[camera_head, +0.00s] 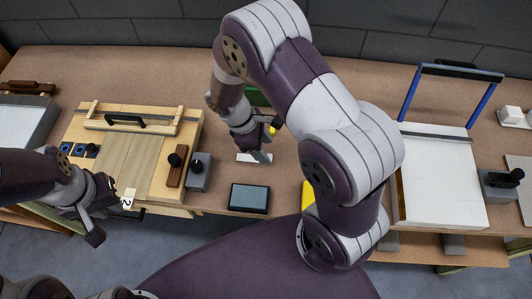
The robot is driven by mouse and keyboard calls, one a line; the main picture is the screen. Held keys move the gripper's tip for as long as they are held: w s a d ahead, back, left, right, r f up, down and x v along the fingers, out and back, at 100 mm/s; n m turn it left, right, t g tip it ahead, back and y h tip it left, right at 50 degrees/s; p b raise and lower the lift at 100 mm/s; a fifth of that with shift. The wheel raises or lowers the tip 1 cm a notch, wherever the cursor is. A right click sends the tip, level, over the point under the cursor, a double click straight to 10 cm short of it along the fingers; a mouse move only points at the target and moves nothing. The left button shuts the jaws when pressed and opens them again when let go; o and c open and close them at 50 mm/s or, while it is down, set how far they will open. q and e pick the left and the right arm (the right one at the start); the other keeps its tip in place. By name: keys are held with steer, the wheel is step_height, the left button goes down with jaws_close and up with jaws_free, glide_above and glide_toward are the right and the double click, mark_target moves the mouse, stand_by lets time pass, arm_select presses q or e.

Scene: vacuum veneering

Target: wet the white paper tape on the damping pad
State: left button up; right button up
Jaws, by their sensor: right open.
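A small flat white piece (246,158), which looks like the white paper tape, lies on the brown bench just below my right gripper (260,152). That gripper points down and is open; its fingertips are close to the white piece, and I cannot tell whether they touch it. A dark tray with a blue-grey surface (249,198), which looks like the damping pad, lies nearer the bench's front edge, apart from the white piece. My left gripper (108,218) is at the front left, beyond the bench edge, beside a white tag marked 2 (128,199); its jaw state is unclear.
A wooden board with a frame (92,140) fills the left of the bench, with a black-knobbed grey block (198,172) beside it. A white-topped press with blue posts (440,180) stands right. My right arm hides part of the middle, including most of a yellow thing (308,196).

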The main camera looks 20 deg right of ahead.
steer(key=shift+w+d+f, duration=0.15)
steer(key=shift+d+f, duration=0.05)
steer(key=shift+f, duration=0.6)
steer(key=shift+s+a+f, duration=0.4)
steer(key=shift+a+f, duration=0.2)
steer(key=shift+s, duration=0.2)
steer(key=shift+d, duration=0.25)
steer(key=shift+d+f, duration=0.1)
steer(key=shift+d, duration=0.1)
steer(key=c, duration=0.4)
steer(key=shift+w, duration=0.2)
steer(key=c, duration=0.5)
jaws_close()
steer(key=shift+a, duration=0.2)
arm_select(q)
steer(key=shift+a+r, duration=0.2)
steer(key=shift+a, duration=0.7)
arm_select(e)
steer(key=shift+s, duration=0.1)
